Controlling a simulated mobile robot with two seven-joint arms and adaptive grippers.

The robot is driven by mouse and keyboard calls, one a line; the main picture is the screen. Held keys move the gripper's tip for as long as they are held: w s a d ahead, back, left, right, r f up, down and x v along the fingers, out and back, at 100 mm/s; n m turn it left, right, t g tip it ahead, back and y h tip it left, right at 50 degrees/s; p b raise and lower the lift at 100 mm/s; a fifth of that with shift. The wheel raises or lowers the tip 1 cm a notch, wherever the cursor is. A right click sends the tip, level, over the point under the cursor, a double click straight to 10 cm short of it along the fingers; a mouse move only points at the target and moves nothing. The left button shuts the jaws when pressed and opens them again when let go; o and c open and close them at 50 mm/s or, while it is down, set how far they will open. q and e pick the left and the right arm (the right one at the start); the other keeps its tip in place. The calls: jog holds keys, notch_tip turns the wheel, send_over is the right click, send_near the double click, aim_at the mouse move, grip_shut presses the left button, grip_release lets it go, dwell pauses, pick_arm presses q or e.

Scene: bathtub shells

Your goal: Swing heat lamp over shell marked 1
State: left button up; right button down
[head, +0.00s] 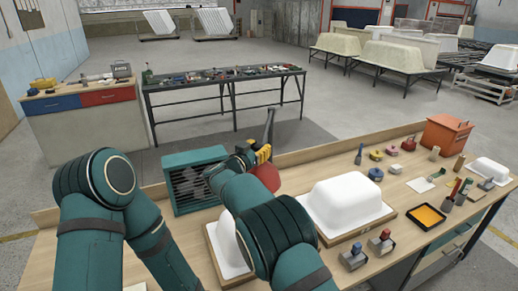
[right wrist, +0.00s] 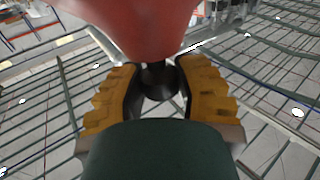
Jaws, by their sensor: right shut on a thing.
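The heat lamp's red shade (head: 266,178) shows behind my right forearm, at the back of the workbench. My right gripper (head: 262,153), with yellow fingers, is at the lamp. In the right wrist view the gripper (right wrist: 158,90) is shut on the lamp's dark neck (right wrist: 157,78), with the red shade (right wrist: 150,25) just beyond. One white shell (head: 345,203) lies upside down on a wooden base, right of the lamp. Another white shell (head: 228,245) is left of it, partly hidden by my right arm. I can read no number on either. My left gripper is not in view.
A teal slatted box (head: 183,191) stands left of the lamp. A dark post (head: 269,128) rises behind the gripper. Two small blocks with knobs (head: 368,249), an orange-filled tray (head: 427,215) and an orange bin (head: 446,135) are to the right. Several small tools lie there.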

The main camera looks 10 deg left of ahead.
jog(key=shift+f, duration=0.25)
jog(key=c, duration=0.7)
grip_release()
jog(key=shift+o, duration=0.5)
jog(key=shift+r, duration=0.1)
jog(key=shift+r, duration=0.1)
jog(key=v, duration=1.2)
jog(key=shift+a, duration=0.1)
